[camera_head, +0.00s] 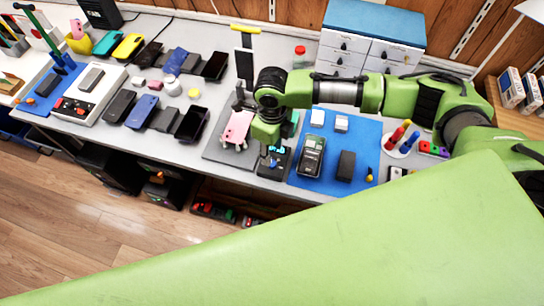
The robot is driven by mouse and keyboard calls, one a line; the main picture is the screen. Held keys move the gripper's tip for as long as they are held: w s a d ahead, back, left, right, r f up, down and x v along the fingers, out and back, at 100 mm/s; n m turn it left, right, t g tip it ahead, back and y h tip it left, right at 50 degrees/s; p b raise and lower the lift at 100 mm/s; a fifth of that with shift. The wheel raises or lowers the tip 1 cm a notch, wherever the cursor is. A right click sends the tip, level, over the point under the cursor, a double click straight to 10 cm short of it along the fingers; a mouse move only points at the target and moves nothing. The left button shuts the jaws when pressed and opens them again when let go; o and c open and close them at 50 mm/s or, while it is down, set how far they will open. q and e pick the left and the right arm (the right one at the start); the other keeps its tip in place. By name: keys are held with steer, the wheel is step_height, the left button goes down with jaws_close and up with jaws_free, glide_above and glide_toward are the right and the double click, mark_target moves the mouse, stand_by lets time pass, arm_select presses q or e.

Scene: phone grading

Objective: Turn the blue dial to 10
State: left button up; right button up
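My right gripper (274,152) hangs at the end of my green arm, which reaches in from the right. It points down over a small dark box (270,172) at the front of the bench. Small blue and light spots show on this box under the gripper. I cannot make out the blue dial or its setting, as the gripper covers that spot and it is too small. Whether the fingers are open, shut or touching anything cannot be told. My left gripper is not in view.
To the right, a blue mat (328,177) holds a meter (312,156) and a dark block (346,165). Several phones lie further left. A white drawer cabinet (367,50) stands behind.

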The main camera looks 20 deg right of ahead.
mark_target(272, 163)
step_height(272, 163, up, 6)
steer(key=shift+f, duration=0.1)
stand_by(0.6)
